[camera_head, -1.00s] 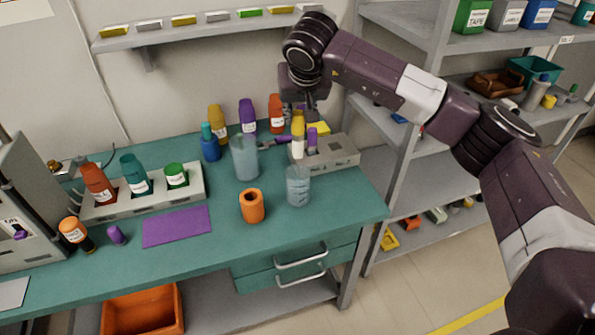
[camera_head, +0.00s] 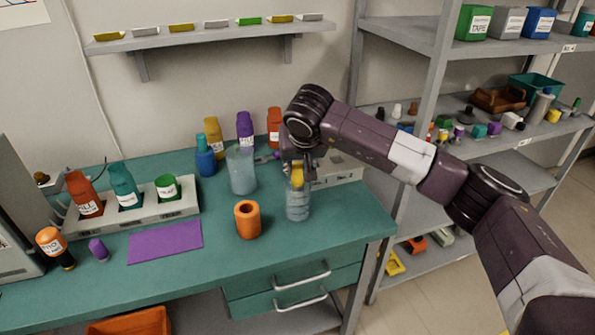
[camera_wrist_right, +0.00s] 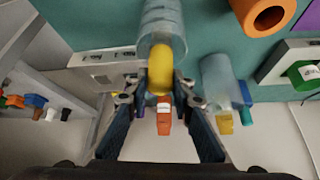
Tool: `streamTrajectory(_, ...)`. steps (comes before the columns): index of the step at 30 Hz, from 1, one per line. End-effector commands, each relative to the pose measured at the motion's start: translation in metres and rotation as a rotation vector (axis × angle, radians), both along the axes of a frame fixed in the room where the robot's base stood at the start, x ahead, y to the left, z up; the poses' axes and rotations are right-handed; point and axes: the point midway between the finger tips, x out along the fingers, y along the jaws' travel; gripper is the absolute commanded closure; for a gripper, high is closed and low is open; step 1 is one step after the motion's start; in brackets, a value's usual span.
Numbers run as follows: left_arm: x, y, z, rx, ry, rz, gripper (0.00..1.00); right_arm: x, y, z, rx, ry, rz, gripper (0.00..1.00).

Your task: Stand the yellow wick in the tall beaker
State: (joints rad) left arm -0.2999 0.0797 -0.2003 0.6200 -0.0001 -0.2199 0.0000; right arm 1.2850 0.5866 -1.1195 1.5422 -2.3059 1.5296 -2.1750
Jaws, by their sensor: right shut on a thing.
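The yellow wick (camera_head: 297,175) is shut in my right gripper (camera_head: 298,166) and looks upright. Its lower end meets the mouth of the clear graduated beaker (camera_head: 298,206) at the front in the head view. In the right wrist view, the yellow wick (camera_wrist_right: 160,70) sits between the fingers (camera_wrist_right: 158,88) and overlaps the rim of the clear beaker (camera_wrist_right: 160,22). How deep it reaches inside is not clear. A second, cloudy pale-blue beaker (camera_head: 241,172) stands behind to the left and looks somewhat taller. My left gripper is not in view.
An orange hollow cylinder (camera_head: 248,219) stands just left of the front beaker. A grey slotted block (camera_head: 340,170) lies behind my gripper. Blue, yellow, purple and red bottles stand at the back. A purple mat (camera_head: 165,241) lies front left.

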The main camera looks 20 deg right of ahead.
Motion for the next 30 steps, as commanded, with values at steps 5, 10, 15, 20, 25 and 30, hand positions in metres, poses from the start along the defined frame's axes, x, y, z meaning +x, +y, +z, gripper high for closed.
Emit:
streamTrajectory(5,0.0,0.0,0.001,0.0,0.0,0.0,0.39,0.0,0.0,0.003,0.001,-0.002,0.001,1.0)
streamTrajectory(10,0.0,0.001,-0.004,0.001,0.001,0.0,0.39,0.0,0.0,-0.003,0.0,-0.003,-0.001,1.0)
streamTrajectory(15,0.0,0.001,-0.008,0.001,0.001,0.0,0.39,0.001,0.0,-0.008,0.0,-0.003,-0.001,1.0)
streamTrajectory(20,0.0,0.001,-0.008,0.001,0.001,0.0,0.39,0.001,0.0,-0.009,0.0,-0.003,-0.001,1.0)
streamTrajectory(25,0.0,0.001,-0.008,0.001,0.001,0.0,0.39,0.0,0.0,-0.009,0.0,-0.002,-0.001,0.61)
streamTrajectory(30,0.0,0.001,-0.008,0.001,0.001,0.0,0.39,0.0,0.0,-0.01,0.0,-0.001,-0.001,0.61)
